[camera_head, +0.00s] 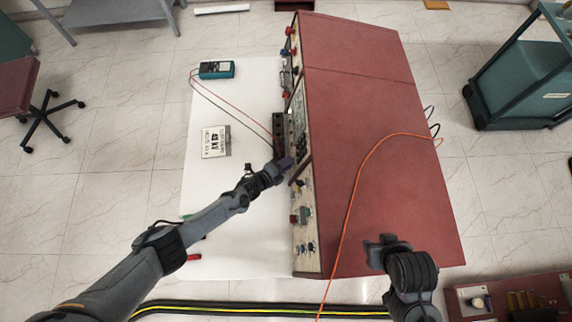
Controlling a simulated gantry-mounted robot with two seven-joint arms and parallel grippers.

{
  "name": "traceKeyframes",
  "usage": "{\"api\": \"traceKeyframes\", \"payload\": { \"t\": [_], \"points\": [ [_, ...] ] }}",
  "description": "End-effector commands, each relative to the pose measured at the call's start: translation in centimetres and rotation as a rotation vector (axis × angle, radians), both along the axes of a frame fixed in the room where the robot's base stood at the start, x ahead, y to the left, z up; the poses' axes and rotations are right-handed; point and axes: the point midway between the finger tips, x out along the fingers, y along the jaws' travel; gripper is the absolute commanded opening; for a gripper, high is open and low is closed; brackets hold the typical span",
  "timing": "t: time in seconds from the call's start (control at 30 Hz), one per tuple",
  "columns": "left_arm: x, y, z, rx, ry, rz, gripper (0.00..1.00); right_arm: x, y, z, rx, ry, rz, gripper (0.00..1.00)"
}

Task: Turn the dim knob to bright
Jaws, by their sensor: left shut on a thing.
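A large red cabinet (370,130) stands on the white table, with its control panel (303,205) facing left. The panel carries several knobs, switches and terminals, seen at a steep angle. My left gripper (284,165) reaches in from the lower left and is at the middle of the panel. It is shut on a small dark part at the panel, which looks like a knob; the fingers and the steep angle hide most of it, and I cannot read its label or setting. My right gripper (380,242) is over the cabinet's red top at the lower right; its fingers are too unclear to judge.
The white table (240,255) holds a teal multimeter (217,69) with leads and a white label plate (216,141). An orange cable (353,200) lies across the cabinet top near my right arm. A green cart (515,75) stands at right.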

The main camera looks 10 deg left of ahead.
Motion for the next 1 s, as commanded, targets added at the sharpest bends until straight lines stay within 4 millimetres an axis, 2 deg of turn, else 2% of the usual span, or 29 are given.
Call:
{"api": "traceKeyframes", "payload": {
  "t": [0.03, 0.1, 0.47, 0.5, 0.57, 1.0],
  "points": [
    [-0.05, 0.08, -0.75, 0.004, -0.034, -0.008, 0.00, -0.02, 0.00, -1.31, 0.000, 0.002, 0.000, 0.39],
    [-0.07, 0.04, -0.63, 0.011, -0.073, -0.018, 0.00, -0.04, 0.00, -1.83, -0.001, 0.004, 0.000, 0.39],
    [-0.05, 0.08, -0.18, 0.020, -0.103, -0.024, 0.00, -0.02, 0.01, -1.73, 0.000, 0.002, 0.000, 0.39],
    [-0.05, 0.08, -0.18, 0.020, -0.103, -0.024, 0.31, -0.02, 0.01, -1.73, 0.000, 0.002, 0.000, 0.39],
    [-0.05, 0.07, -0.17, 0.020, -0.103, -0.024, 0.39, -0.02, 0.00, -1.73, 0.000, 0.002, 0.000, 0.39],
    [-0.65, 0.66, 0.16, 0.020, -0.101, -0.023, 0.39, -0.03, -0.01, -1.25, 0.000, 0.002, 0.000, 0.39]
  ]
}}
